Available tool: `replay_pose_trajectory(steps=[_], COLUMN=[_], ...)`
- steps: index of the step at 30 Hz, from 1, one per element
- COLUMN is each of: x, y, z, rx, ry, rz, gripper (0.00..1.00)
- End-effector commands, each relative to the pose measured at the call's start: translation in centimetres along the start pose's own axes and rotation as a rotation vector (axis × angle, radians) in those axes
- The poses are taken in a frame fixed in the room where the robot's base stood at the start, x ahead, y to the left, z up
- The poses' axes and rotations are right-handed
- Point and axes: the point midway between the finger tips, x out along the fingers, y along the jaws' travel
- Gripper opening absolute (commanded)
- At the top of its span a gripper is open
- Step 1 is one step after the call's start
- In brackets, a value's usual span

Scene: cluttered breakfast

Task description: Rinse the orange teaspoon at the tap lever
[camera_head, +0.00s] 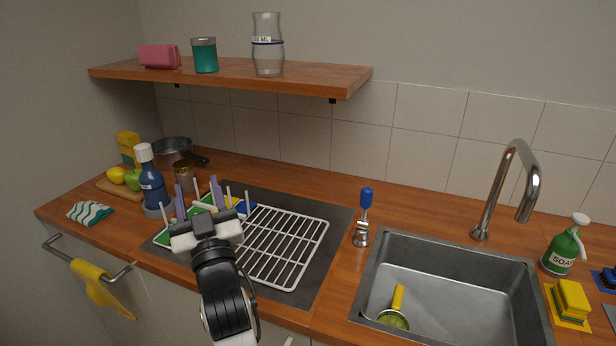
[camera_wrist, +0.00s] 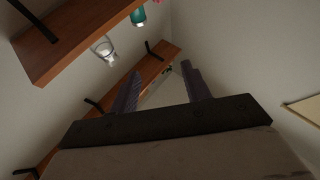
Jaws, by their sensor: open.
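I cannot make out an orange teaspoon in either view. The tap lever (camera_head: 365,199), with a blue handle on a chrome base, stands upright at the sink's back left corner. The chrome tap (camera_head: 513,165) arches behind the sink. My gripper (camera_head: 198,190) is open, its two purple-grey fingers apart, above the left part of the dish rack and well left of the lever. In the wrist view the fingers (camera_wrist: 161,90) are spread with nothing seen between them, facing the shelf and wall. My gripper and arm hide part of the rack.
The steel sink (camera_head: 460,262) holds a yellow-handled brush (camera_head: 397,300). The white rack (camera_head: 313,245) lies on a dark mat. A blue bottle (camera_head: 150,183) stands left of my gripper. Right of the sink are a soap bottle (camera_head: 563,248) and yellow sponge (camera_head: 571,298). A shelf (camera_head: 310,77) overhangs the back.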

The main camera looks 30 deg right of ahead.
Motion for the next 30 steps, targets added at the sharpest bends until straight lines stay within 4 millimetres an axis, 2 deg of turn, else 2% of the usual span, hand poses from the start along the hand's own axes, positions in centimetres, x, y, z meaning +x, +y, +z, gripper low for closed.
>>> replay_pose_trajectory(steps=[1,3,6,9,12,15,19,23,30], x=[-0.2,-1.5,-4.3,-7.5,-10.2,-12.1,-12.7,-11.5,-7.9], y=[4.7,10.1,16.9,22.3,26.0,28.0,29.2,30.0,32.5], z=[1.1,3.0,5.1,6.4,7.2,7.7,8.0,8.5,10.4], rx=[-0.026,-0.049,-0.065,-0.068,-0.064,-0.058,-0.054,-0.055,-0.057], ry=[-0.072,-0.164,-0.282,-0.374,-0.440,-0.479,-0.498,-0.498,-0.498], rz=[0.082,0.179,0.309,0.419,0.500,0.548,0.571,0.570,0.570], gripper=[0.47,0.47,0.47,0.47,0.47,0.47,0.47,0.47,0.47])
